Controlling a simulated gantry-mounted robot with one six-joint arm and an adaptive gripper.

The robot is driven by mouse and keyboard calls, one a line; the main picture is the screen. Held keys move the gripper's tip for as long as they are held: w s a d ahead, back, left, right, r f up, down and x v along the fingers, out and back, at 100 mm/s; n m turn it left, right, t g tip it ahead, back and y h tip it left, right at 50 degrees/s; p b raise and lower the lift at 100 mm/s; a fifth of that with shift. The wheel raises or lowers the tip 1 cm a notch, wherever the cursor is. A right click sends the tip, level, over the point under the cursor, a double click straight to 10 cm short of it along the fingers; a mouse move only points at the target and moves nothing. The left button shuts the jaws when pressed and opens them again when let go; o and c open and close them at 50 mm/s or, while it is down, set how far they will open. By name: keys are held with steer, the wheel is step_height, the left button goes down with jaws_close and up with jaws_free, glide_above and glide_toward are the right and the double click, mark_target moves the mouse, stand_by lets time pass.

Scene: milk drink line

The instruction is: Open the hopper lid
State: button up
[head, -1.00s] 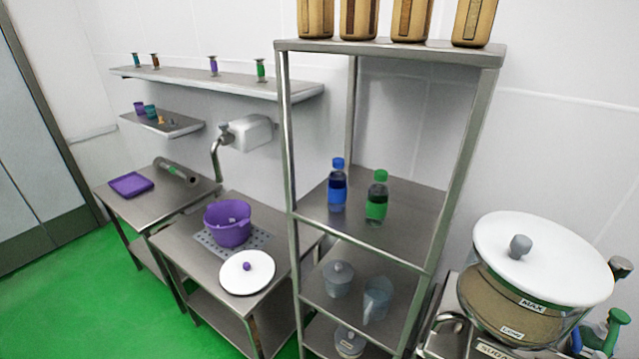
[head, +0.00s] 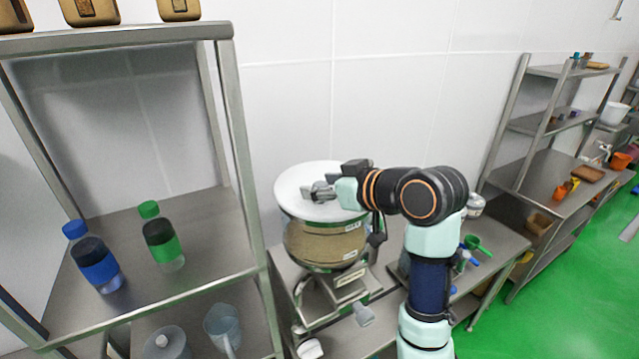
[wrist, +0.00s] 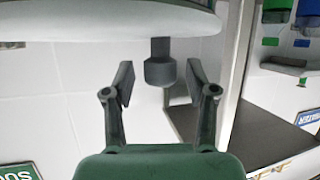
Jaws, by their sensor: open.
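The hopper lid (head: 297,178) is a round white disc lying on the hopper (head: 325,246), which holds tan contents. My arm reaches in from the right, and my gripper (head: 316,192) is over the lid in the head view. The wrist view is upside down; it shows the lid's white underside-lit edge (wrist: 110,18) and its dark grey knob (wrist: 160,68). My gripper (wrist: 160,82) is open, with one finger on each side of the knob in the picture. A gap shows on both sides. In the head view the gripper hides the knob.
A steel shelf with a blue bottle (head: 94,260) and a green-capped bottle (head: 162,238) stands left of the hopper. A green scoop (head: 476,244) lies on the counter to the right. A white wall is close behind.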

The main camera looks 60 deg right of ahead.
steer(key=shift+w+f, duration=0.1)
steer(key=shift+w, duration=0.05)
jaws_close()
stand_by(0.4)
